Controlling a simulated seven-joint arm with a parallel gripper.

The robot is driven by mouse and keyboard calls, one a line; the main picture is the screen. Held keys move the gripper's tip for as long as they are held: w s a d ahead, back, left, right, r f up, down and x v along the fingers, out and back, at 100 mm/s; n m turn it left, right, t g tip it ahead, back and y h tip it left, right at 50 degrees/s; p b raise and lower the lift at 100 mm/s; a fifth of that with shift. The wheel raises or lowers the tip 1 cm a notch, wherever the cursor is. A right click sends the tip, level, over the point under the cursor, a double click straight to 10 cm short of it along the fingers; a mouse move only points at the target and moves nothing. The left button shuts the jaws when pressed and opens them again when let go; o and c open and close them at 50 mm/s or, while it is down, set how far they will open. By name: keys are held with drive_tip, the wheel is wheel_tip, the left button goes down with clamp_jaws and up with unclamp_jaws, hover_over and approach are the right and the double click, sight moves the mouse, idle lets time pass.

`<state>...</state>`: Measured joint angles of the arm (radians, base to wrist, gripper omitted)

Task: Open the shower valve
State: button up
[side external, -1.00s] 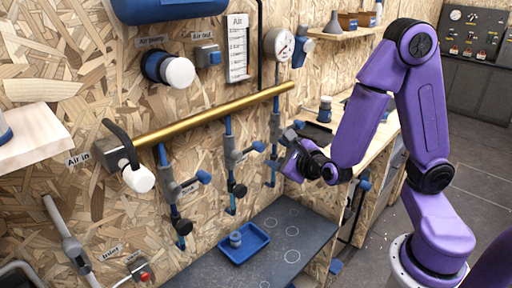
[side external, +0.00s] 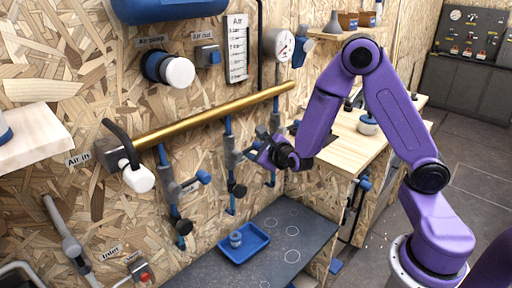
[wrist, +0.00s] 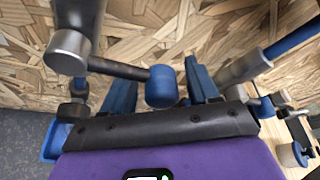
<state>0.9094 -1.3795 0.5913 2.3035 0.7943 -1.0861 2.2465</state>
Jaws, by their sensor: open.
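Three drop pipes with blue-knobbed lever valves hang below a brass pipe. Their small labels are too small or hidden to read, so I cannot tell which is the shower valve. My gripper (side external: 258,150) is at the middle valve (side external: 231,158) and partly hides its lever. In the wrist view that valve's metal body (wrist: 68,52) is at upper left, and its dark lever runs right to a blue knob (wrist: 161,86). The blue fingers of my gripper (wrist: 160,88) are open, one on each side of the knob. I cannot tell whether they touch it.
The left valve (side external: 175,190) and the right valve (side external: 276,125) stand close on either side. The brass pipe (side external: 210,115) runs above. A blue tray (side external: 243,242) sits on the dark bench below. A wooden worktop (side external: 350,140) is to the right.

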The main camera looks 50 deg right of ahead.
drive_tip(key=shift+w+d+f, duration=0.1)
drive_tip(key=shift+w, duration=0.25)
clamp_jaws()
